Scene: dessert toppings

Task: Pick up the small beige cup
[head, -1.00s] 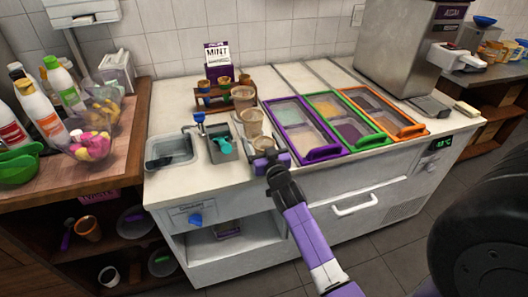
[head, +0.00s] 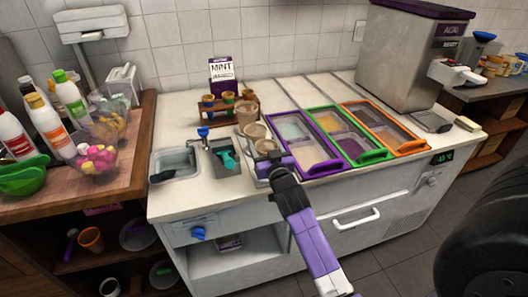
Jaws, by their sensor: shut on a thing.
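Beige cups stand in a row on the white counter, running from the rack toward the front edge. The larger cup (head: 246,111) is farthest back, and another beige cup (head: 256,131) is in front of it. The small beige cup (head: 266,147) is nearest the front, and its rim shows just beyond my gripper (head: 268,158). My purple and black gripper is shut on this small cup at the counter's front edge. The gripper hides the cup's lower part, so I cannot tell whether it touches the counter.
Purple-framed (head: 303,150), green-framed (head: 349,140) and orange-framed (head: 384,128) topping bins lie to the right. A small well with a teal scoop (head: 226,159) and a sink (head: 174,164) are to the left. A wooden rack (head: 222,105) holds small cups behind.

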